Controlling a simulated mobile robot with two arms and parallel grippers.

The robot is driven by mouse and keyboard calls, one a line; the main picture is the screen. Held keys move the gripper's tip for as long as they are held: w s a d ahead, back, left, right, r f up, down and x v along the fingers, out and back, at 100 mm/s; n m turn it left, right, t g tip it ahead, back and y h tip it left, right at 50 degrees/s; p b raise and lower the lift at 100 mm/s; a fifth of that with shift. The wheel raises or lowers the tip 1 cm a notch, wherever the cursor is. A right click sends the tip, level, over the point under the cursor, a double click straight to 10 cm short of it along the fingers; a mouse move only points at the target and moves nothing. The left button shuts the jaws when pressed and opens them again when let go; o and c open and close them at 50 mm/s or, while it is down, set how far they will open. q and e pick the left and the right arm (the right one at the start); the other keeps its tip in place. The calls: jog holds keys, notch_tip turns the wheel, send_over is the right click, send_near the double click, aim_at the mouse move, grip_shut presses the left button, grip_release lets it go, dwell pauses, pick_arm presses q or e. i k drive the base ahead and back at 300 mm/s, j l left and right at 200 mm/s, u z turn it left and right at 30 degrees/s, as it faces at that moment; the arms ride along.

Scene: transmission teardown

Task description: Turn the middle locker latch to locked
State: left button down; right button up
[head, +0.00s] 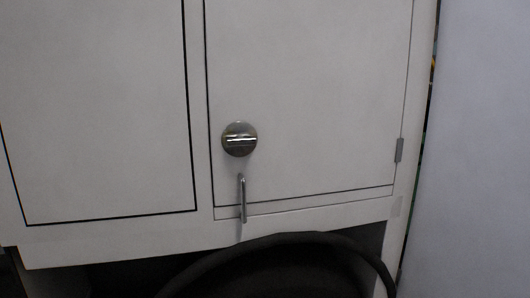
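A round metal latch (239,139) sits on the lower left of a pale locker door (310,95). Its raised bar lies nearly horizontal across the disc. A slim vertical metal handle (243,198) is just below the latch, near the door's bottom edge. The door looks closed, with a thin dark seam around it. I cannot tell from this view whether this is the middle locker. Neither of my grippers shows in the head view.
Another flat pale panel (95,110) is to the left. A small hinge (399,150) is on the door's right edge. A plain grey surface (475,150) stands at the right. Below the lockers is a dark opening with a curved black rim (290,238).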

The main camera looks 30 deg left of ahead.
aim_at(240, 141)
jog(key=k+j+u, duration=0.1)
jog(key=u, duration=0.85)
jog(key=k+j, duration=0.05)
